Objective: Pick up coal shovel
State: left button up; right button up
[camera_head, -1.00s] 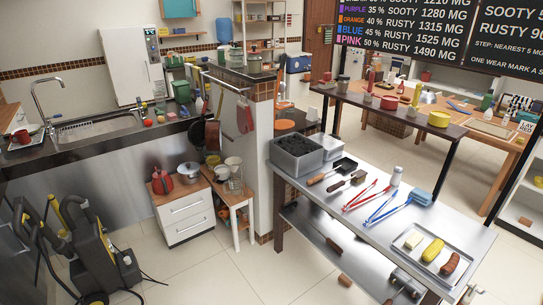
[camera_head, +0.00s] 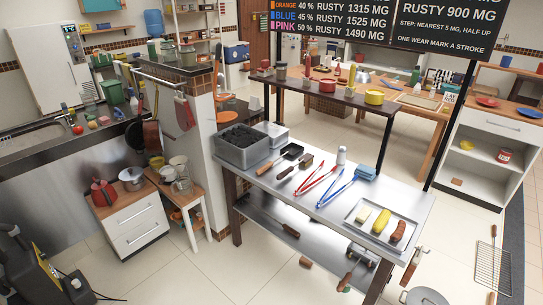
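The coal shovel (camera_head: 292,151) lies on the metal table (camera_head: 330,222), just right of the grey coal bin (camera_head: 243,158). It has a dark, square scoop at its far end and a brown wooden handle that points toward the near left edge of the table. The bin is filled with black coal. Neither of my grippers is in view.
A dark-handled tool, perhaps a brush (camera_head: 307,160), lies close beside the shovel on its right. Red tongs (camera_head: 316,181), blue tongs (camera_head: 338,190) and a food tray (camera_head: 381,224) lie farther right. Open floor (camera_head: 185,270) lies in front of the table.

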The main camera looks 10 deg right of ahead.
aim_at(292, 150)
jog(key=i, duration=0.8)
jog(key=i+l+u, duration=0.1)
jog(key=i, duration=0.75)
jog(key=i+l, duration=0.15)
jog(key=i, duration=0.65)
